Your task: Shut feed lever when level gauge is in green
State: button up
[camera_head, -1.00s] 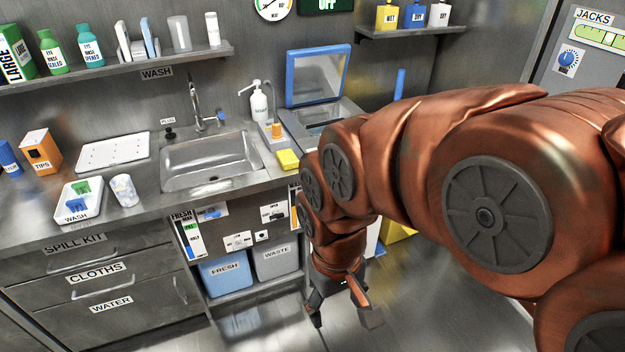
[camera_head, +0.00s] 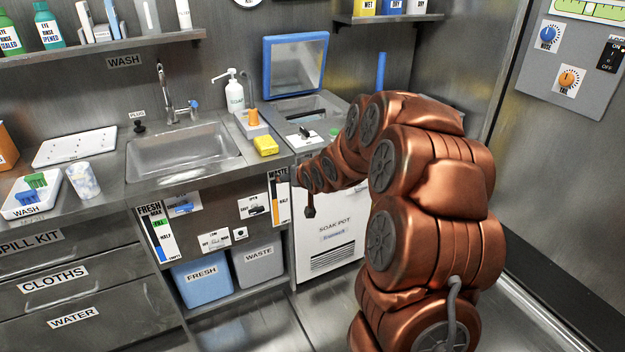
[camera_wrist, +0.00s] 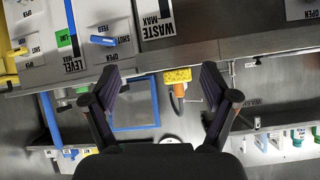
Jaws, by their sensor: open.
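In the wrist view a white panel carries a level gauge (camera_wrist: 72,58) marked LEVEL MAX, with a blue column and a green LINE mark. The blue column reaches about the green mark; its exact end is hard to tell. Beside the gauge a blue lever (camera_wrist: 103,41) sits near OPEN and SHUT labels. My gripper (camera_wrist: 160,87) is open and empty, apart from the lever. In the head view the level gauge is not visible, and my gripper (camera_head: 296,195) shows only partly.
The counter holds a sink (camera_head: 184,152) and yellow sponge (camera_head: 266,145). Clear floor lies in front.

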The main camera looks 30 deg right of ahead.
jog(key=w+d+f+m+t+b, duration=0.1)
jog(key=w+d+f+t+b, duration=0.3)
jog(key=d, duration=0.3)
jog(key=w+d+f+m+t+b, duration=0.1)
jog(key=w+d+f+t+b, duration=0.15)
jog(key=d+f, duration=0.35)
jog(key=shift+t, duration=0.25)
jog(key=shift+w+d+r+b, duration=0.1)
jog(key=shift+w+d+b, duration=0.15)
jog(key=shift+w, duration=0.95)
jog(key=shift+w+d+f+b, duration=0.1)
jog(key=shift+w+b, duration=0.1)
jog(key=shift+w, duration=1)
jog(key=shift+w+d+r+b, duration=0.1)
jog(key=shift+w+d+b, duration=0.15)
jog(key=shift+w, duration=0.95)
